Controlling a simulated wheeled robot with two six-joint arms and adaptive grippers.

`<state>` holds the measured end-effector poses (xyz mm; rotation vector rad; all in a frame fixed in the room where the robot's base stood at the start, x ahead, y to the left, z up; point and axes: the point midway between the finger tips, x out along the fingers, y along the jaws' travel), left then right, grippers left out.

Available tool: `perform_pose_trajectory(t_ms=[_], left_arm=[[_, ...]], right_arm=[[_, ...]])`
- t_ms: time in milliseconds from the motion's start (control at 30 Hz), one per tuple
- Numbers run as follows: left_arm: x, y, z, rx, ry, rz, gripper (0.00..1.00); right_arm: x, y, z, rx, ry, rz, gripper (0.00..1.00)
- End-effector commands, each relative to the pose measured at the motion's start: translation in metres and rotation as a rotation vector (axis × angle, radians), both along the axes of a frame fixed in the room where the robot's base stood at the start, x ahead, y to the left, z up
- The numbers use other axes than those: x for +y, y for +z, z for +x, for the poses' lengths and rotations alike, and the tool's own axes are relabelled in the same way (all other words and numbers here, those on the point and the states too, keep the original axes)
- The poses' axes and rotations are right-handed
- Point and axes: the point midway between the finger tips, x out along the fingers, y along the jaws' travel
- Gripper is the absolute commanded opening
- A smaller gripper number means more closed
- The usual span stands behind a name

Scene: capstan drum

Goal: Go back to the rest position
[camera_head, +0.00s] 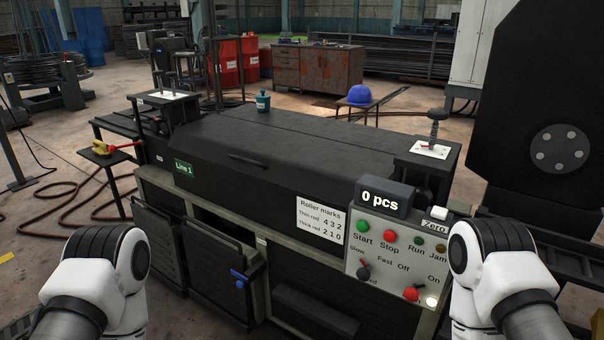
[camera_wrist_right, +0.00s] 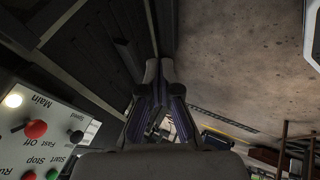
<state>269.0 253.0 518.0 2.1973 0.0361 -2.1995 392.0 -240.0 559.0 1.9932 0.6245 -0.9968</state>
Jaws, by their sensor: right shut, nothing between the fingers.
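My right gripper (camera_wrist_right: 158,70) shows in the right wrist view, its two dark fingers together and nothing between them. It is clear of the control panel (camera_wrist_right: 40,128), which appears upside down at the lower left of that view. In the head view the white joints of both my arms stand at the lower left and lower right corners. Neither gripper's fingers show there, and my left gripper is out of view.
The black machine (camera_head: 260,150) fills the middle of the head view. Its control panel (camera_head: 375,272) and the "0 pcs" display (camera_head: 386,197) are near my right arm.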

Motion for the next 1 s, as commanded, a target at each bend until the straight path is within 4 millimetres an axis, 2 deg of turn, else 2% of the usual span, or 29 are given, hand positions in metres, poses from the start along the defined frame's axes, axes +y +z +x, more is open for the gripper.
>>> perform_pose_trajectory(t_ms=[33, 100, 300, 367, 433, 700, 833, 1000], left_arm=[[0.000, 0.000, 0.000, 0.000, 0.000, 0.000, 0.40], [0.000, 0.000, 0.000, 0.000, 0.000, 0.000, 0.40], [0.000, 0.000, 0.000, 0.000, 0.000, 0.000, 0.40], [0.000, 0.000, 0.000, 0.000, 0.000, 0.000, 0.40], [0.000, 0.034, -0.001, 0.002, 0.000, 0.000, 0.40], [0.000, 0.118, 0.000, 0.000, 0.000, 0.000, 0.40], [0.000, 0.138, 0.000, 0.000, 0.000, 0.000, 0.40], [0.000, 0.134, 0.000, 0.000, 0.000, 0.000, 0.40]], right_arm=[[-0.004, -0.016, -0.025, 0.126, -0.126, 0.056, 0.00], [-0.008, -0.030, -0.055, 0.281, -0.325, 0.123, 0.00], [-0.014, -0.041, -0.114, 0.557, -0.840, 0.217, 0.00], [-0.014, -0.042, -0.125, 0.601, -0.981, 0.236, 0.00], [-0.014, -0.007, -0.124, 0.596, -1.015, 0.249, 0.00], [-0.014, 0.076, -0.123, 0.593, -1.010, 0.250, 0.00], [-0.014, 0.096, -0.123, 0.593, -1.009, 0.250, 0.00], [-0.014, 0.093, -0.123, 0.592, -1.008, 0.250, 0.00]])
